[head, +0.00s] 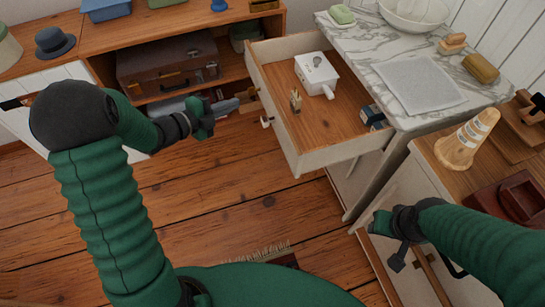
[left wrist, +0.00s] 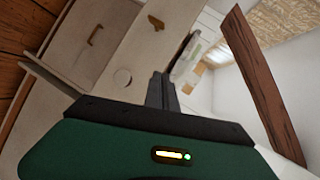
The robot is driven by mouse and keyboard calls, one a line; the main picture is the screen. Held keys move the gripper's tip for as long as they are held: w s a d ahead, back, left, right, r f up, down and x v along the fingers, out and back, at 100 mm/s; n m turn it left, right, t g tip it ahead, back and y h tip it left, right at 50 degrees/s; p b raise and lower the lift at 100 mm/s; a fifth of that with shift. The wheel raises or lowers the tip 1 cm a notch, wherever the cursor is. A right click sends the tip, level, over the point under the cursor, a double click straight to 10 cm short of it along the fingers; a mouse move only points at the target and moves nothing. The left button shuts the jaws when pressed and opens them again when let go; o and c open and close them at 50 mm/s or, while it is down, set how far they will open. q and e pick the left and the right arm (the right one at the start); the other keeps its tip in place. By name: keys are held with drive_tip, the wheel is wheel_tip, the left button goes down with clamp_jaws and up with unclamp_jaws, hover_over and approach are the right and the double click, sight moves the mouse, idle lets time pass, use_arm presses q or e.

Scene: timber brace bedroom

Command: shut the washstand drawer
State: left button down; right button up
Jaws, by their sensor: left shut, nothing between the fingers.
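The washstand drawer (head: 334,158) stands pulled out to the left from under the marble top (head: 365,48). Its pale front faces left and carries a small knob (head: 266,122). Inside lie a white box-like item (head: 317,73), a small wooden item (head: 296,100) and a dark blue box (head: 372,116). My left gripper (head: 246,100) is shut and empty, just left of the drawer front; contact cannot be told.
A wooden shelf unit with a brown suitcase (head: 168,64) stands behind my left arm. A grey cloth (head: 418,85) and soap lie on the marble. The plank floor (head: 235,205) left of the drawer is mostly clear.

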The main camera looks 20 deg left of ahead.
use_arm(q)
drive_tip(key=s+f+m+g+h+b, duration=0.1)
drive_tip(key=s+f+m+h+b, duration=0.45)
drive_tip(key=f, duration=0.25)
drive_tip(key=m+g+h+b, duration=0.2)
drive_tip(key=b, duration=0.3)
approach(280, 130)
drive_tip(key=x, duration=0.6)
drive_tip(key=shift+w+f, duration=0.1)
drive_tip(key=shift+f, duration=0.3)
drive_tip(key=shift+w+d+r, duration=0.1)
drive_tip(key=shift+w+d, duration=0.1)
drive_tip(key=shift+d, duration=0.15)
use_arm(e)
drive_tip(key=s+x, duration=0.3)
drive_tip(key=x, duration=1)
drive_tip(key=shift+s+a+f, duration=0.2)
drive_tip(key=shift+s+f, duration=0.1)
drive_tip(key=shift+f, duration=0.45)
use_arm(q)
drive_tip(key=shift+a, duration=0.1)
drive_tip(key=shift+w, duration=0.1)
